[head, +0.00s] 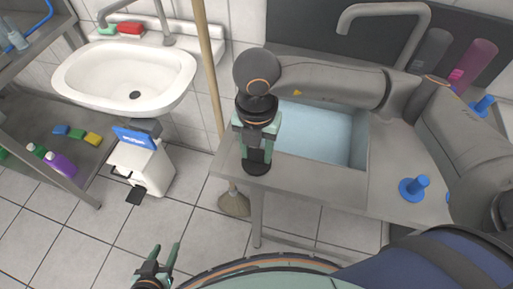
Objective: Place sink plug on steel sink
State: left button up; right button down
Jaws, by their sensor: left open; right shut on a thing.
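The steel sink (386,185) stands at the right, with its basin (318,133) partly behind my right arm. My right gripper (257,158) points down at the front left corner of its rim. It is shut on a small dark round thing (257,168), probably the sink plug, mostly hidden by the fingers. This thing is at or just above the rim, left of the basin; I cannot tell whether it touches. My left gripper (157,256) is open and empty, low over the tiled floor.
A blue knobbed piece (414,188) stands on the steel top, and another (484,106) stands further back. A tap (388,12) rises behind the basin. A wooden pole (209,60) leans left of the sink.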

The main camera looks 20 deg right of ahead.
aim_at(256, 150)
jog(key=shift+c, duration=1.9)
grip_release()
notch_tip(256, 150, up, 12)
jog(key=shift+r, duration=0.1)
